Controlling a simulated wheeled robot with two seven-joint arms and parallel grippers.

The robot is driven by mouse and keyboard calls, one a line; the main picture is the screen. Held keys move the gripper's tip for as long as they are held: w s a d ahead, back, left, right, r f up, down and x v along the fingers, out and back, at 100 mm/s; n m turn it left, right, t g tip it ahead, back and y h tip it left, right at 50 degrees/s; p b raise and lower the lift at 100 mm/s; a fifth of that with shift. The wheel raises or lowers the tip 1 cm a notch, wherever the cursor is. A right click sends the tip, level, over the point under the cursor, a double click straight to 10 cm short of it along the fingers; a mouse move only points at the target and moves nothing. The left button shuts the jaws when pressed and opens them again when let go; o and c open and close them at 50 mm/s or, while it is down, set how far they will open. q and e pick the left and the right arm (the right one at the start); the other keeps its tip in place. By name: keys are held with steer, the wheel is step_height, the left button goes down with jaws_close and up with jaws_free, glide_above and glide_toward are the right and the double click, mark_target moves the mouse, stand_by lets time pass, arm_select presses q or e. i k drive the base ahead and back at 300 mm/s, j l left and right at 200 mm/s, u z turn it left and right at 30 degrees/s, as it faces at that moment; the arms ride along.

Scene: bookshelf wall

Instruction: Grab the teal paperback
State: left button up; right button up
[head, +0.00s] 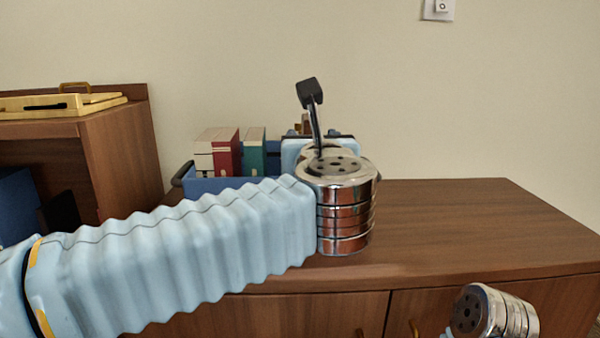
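A teal book (253,149) stands upright in a blue bin (214,185) on the wooden cabinet, right of a red book. My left arm reaches in from the left, and its sleeve and chrome joint cover much of the bin's front and right side. My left gripper's fingers are hidden behind that joint, so I cannot tell whether they touch a book. A black stalk with a block on top (310,92) rises just behind the joint. My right arm's chrome joint shows at the lower right; its gripper is out of view.
A red book (227,152) and a cream-and-red one (204,153) stand left of the teal book. A wooden shelf unit (125,150) with a yellow case (62,104) on top is at the left. The cabinet top (470,225) is clear on the right.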

mark_target(254, 142)
steer(key=k, duration=1)
